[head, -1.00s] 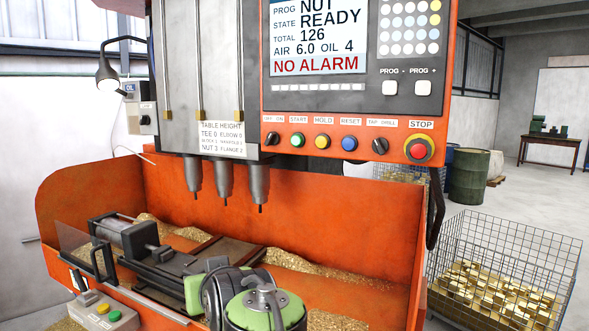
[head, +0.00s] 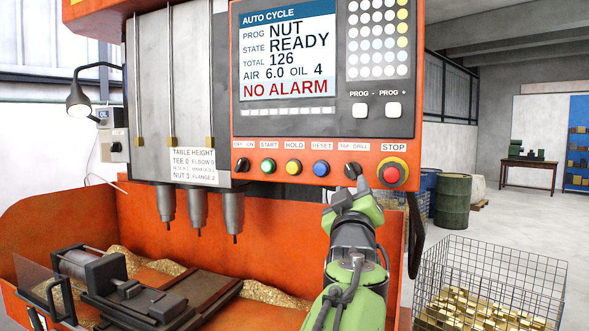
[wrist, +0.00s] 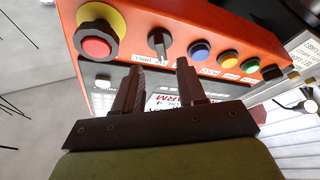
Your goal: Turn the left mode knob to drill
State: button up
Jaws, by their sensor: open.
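The black mode knob (head: 353,170), under the TAP DRILL label, sits on the orange control panel just left of the red STOP button. In the wrist view the knob (wrist: 158,42) has a light pointer mark. I cannot tell for sure whether it points to tap or drill. My gripper (head: 352,196) is just below and in front of the knob. In the wrist view the two dark fingers of my gripper (wrist: 157,72) are apart, with nothing between them. The knob lies beyond the tips, roughly in line with the gap, and is not gripped.
The red STOP button (head: 391,174) with its yellow ring is close to the knob's right. The blue RESET button (head: 321,168) is to its left. A second black knob (head: 241,165), labelled OFF ON, is at the row's left end. Drill spindles (head: 198,208) hang further left.

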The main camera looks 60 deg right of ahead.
aim_at(351, 173)
jog(key=p+x, duration=0.1)
jog(key=x, duration=0.5)
jog(key=shift+w+d+r+p, duration=0.1)
jog(key=shift+d+p, duration=0.05)
jog(key=shift+p, duration=0.25)
jog(key=shift+c, duration=0.7)
grip_shut()
